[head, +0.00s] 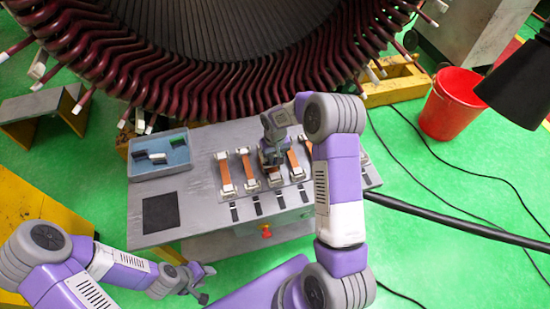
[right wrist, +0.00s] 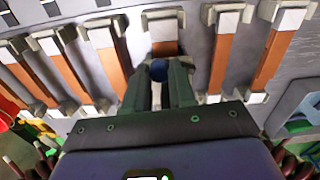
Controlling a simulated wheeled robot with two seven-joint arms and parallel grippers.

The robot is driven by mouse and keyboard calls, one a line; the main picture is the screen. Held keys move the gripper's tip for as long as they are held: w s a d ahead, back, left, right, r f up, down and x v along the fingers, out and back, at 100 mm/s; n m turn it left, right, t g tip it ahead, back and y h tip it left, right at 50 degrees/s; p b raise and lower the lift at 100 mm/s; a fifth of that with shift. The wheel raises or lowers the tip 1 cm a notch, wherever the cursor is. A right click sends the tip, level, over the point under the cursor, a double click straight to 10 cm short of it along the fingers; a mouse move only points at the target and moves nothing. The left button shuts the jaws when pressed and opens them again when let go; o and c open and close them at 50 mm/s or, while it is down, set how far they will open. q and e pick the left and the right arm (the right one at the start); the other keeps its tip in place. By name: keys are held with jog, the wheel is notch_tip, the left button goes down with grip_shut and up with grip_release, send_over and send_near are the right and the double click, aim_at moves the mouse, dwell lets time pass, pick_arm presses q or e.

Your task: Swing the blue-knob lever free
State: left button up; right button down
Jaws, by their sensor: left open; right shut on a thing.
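The blue knob (right wrist: 158,70) of the lever shows between the fingertips of my right gripper (right wrist: 160,85) in the right wrist view. The gripper is shut on it. In the head view my right gripper (head: 272,157) is over the row of orange bars on the grey bench, and its own wrist hides the knob. The lever's arm is mostly hidden behind the fingers. An orange bar with a pale end block (right wrist: 163,29) lies just beyond the knob. My left gripper (head: 198,284) is open and empty, low in front of the bench, away from the bars.
The grey bench (head: 145,225) carries several orange bars (head: 225,178) in pale clamps, a blue tray (head: 174,170) with small parts and a black pad (head: 160,213). The large stator with dark red coils (head: 130,70) stands close behind. A red bucket (head: 448,112) is at right.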

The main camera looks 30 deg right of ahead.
jog(key=m+b, duration=0.2)
jog(key=shift+s+a+f+m, duration=0.1)
jog(key=shift+s+a+m, duration=0.2)
jog(key=shift+a+m, duration=0.1)
jog(key=m, duration=0.1)
jog(key=a+m+b, duration=0.1)
jog(key=m, duration=0.1)
jog(key=shift+s+m, duration=0.3)
jog(key=shift+s, duration=0.1)
jog(key=m, duration=0.1)
jog(key=a+m, duration=0.1)
jog(key=m, duration=0.1)
jog(key=shift+s+m+b, duration=0.2)
jog(key=shift+m+b, duration=0.1)
jog(key=shift+b, duration=0.05)
jog(key=shift+a+m+p, duration=0.2)
jog(key=shift+a+m, duration=0.2)
jog(key=shift+m, duration=0.7)
jog(key=shift+a+m+p, duration=0.2)
jog(key=shift+a+m, duration=0.15)
jog(key=shift+m, duration=0.75)
jog(key=c, duration=0.9)
grip_release()
notch_tip(320, 180, up, 8)
send_over(267, 167)
jog(key=s+a, duration=0.1)
jog(key=s, duration=0.2)
jog(key=shift+w+a+f, duration=0.1)
jog(key=shift+a, duration=0.1)
